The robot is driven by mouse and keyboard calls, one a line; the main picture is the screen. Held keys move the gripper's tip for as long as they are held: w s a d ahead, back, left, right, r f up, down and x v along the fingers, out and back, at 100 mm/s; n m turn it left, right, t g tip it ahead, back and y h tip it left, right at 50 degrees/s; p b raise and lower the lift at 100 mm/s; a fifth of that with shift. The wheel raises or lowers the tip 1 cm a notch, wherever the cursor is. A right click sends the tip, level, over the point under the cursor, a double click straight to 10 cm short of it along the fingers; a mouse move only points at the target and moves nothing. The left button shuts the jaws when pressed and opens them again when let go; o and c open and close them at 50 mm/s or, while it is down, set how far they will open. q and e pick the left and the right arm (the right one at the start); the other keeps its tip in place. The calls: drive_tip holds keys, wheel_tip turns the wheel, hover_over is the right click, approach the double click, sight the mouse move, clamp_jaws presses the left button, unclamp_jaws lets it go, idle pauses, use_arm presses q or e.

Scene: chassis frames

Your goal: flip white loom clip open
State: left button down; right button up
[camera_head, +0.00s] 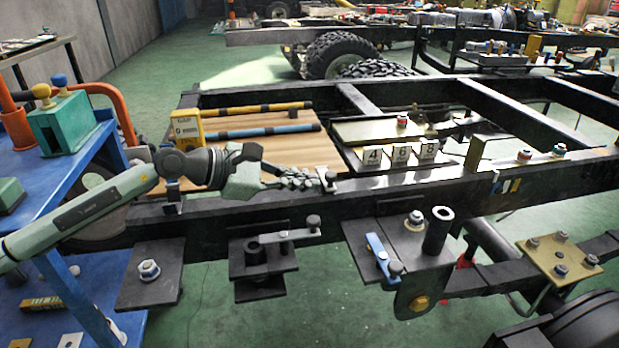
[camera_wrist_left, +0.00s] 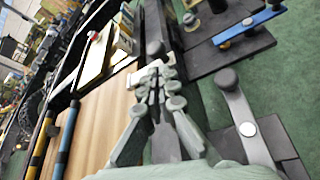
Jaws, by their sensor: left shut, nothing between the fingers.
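The white loom clip (camera_head: 323,171) sits on top of the near black chassis rail, with a dark round knob beside it. It also shows in the left wrist view (camera_wrist_left: 117,77) as a pale piece at the fingertips, partly hidden by them. My left gripper (camera_head: 312,183) reaches in from the left, low along the rail. Its fingers are shut with nothing between them, and the tips are right at the clip; I cannot tell whether they touch it. In the left wrist view the closed fingertips (camera_wrist_left: 155,75) point at the dark knob (camera_wrist_left: 155,48). My right gripper is not in view.
A grey lever (camera_head: 283,236) and a blue lever (camera_head: 377,246) sit on black brackets below the rail. Number blocks (camera_head: 400,155) stand behind it. A yellow box (camera_head: 186,126) and striped bars (camera_head: 262,132) lie behind my arm. A blue bench (camera_head: 60,165) is at left.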

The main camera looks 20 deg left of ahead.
use_arm(q)
drive_tip(key=shift+w+d+f, duration=0.2)
drive_tip(key=shift+w+d, duration=0.15)
drive_tip(key=shift+d, duration=0.05)
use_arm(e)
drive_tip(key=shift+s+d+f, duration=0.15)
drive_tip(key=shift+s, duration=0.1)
use_arm(q)
drive_tip(key=shift+r, duration=0.1)
drive_tip(key=shift+r+n, duration=0.2)
drive_tip(key=shift+n, duration=0.1)
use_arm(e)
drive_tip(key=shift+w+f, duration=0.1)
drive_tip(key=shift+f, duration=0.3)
use_arm(q)
drive_tip(key=shift+w, duration=0.1)
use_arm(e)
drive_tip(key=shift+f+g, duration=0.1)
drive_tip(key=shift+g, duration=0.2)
